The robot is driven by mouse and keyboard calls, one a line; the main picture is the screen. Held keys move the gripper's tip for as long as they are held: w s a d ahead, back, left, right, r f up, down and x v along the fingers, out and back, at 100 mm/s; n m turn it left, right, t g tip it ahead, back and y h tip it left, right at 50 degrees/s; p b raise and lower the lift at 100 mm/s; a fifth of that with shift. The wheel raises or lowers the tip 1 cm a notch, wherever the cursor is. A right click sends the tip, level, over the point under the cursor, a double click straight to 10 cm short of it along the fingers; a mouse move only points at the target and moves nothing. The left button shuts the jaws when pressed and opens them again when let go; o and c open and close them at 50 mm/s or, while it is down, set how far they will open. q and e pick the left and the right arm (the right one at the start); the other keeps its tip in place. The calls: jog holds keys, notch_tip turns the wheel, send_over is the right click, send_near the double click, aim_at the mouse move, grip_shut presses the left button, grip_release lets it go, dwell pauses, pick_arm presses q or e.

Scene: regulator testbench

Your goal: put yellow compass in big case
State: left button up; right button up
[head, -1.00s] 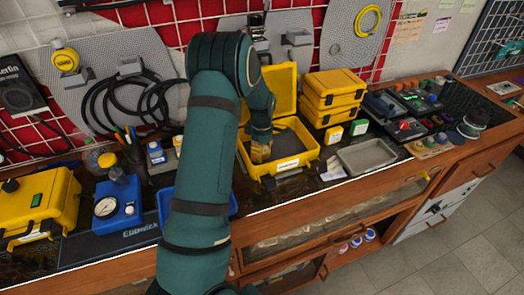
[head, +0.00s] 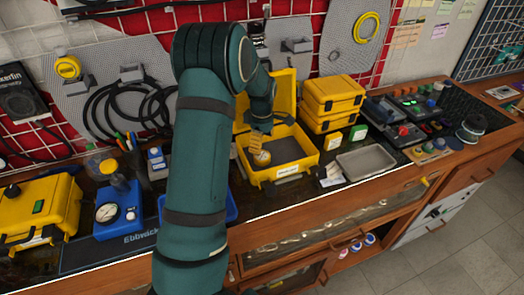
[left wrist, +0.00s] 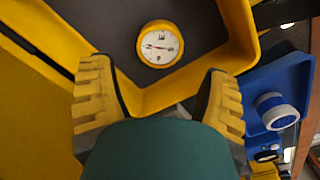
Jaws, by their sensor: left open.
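The yellow compass (left wrist: 160,45), round with a white dial, lies face up on the dark floor of the open big yellow case (head: 293,172). In the head view the compass (head: 262,158) is in the left part of the case, just below my left gripper (head: 257,145). In the left wrist view the ridged yellow fingers of my left gripper (left wrist: 160,98) are spread apart with nothing between them. The compass is beyond the fingertips and apart from them. My right gripper is in neither view.
Two stacked closed yellow cases (head: 331,103) stand right of the big case, whose lid is up at the back. A grey tray (head: 366,160) lies to its right. A blue bin (head: 228,208) and a blue gauge box (head: 118,212) are to the left.

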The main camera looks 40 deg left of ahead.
aim_at(262, 155)
pick_arm(q)
notch_tip(262, 155, up, 5)
dwell(0.3)
jog(key=shift+p, duration=0.3)
